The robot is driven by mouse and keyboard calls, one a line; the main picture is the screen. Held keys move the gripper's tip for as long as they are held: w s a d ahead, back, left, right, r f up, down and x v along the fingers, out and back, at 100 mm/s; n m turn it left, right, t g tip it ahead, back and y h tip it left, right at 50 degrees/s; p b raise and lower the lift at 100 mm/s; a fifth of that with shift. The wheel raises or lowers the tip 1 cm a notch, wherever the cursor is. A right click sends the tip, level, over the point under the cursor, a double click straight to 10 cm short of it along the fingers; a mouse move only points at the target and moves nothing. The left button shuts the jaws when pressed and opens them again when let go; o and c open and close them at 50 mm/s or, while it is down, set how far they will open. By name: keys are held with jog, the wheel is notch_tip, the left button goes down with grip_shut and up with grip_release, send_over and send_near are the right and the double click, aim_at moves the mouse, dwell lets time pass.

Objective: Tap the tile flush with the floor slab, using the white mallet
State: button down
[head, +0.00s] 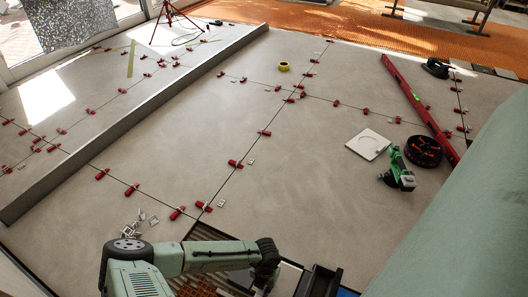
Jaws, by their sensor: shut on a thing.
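My arm reaches across the bottom of the head view and ends in my dark gripper (265,278), seen from above and behind. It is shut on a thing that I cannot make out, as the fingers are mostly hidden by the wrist. I cannot pick out the white mallet with certainty. The grey floor slab (300,190) fills the middle. A dark ridged strip (205,232) shows at the slab's near edge, partly behind my arm. I cannot tell the tile that stands proud from the others, nor its height.
Red levelling clips (235,164) line the joints. A white square plate (368,144), a green tool (398,172), a black round container (424,151) and a long red level (418,104) lie at right. A low grey ledge (130,125) crosses at left. A dark bin (320,283) stands beside my gripper.

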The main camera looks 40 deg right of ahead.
notch_tip(320, 180, down, 6)
jog(key=b, duration=0.4)
jog(key=shift+r, duration=0.2)
notch_tip(320, 180, up, 6)
jog(key=p, duration=0.5)
jog(key=shift+f, duration=0.3)
